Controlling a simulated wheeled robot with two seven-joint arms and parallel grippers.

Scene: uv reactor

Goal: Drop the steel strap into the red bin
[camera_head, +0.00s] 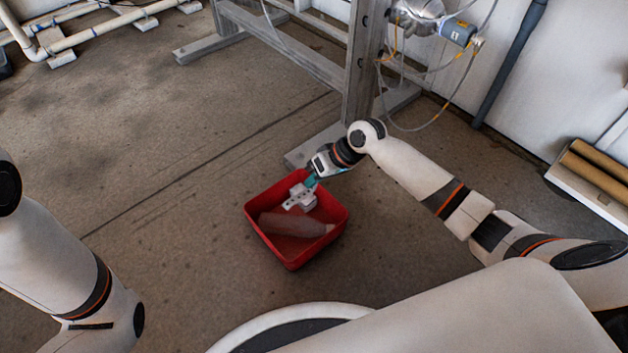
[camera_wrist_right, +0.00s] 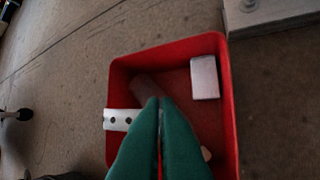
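The red bin (camera_head: 331,243) stands on the floor in the middle of the head view; it also fills the centre of the right wrist view (camera_wrist_right: 228,120). My right gripper (camera_head: 311,181) reaches over its back edge, teal fingers pointing down. In the right wrist view the fingers (camera_wrist_right: 160,103) are nearly together. The steel strap (camera_head: 294,198), pale with a row of holes, is at the fingertips above the bin. In the right wrist view its holed end (camera_wrist_right: 118,120) sticks out left across the bin's wall; the rest is hidden behind the fingers. My left gripper is out of view.
The bin holds a brownish-pink cylinder (camera_head: 290,226) and a pale block (camera_wrist_right: 204,77). A grey metal frame (camera_head: 362,65) stands behind it, with hanging cables. Pipes (camera_head: 95,34) lie at the back left. Floor left of the bin is clear.

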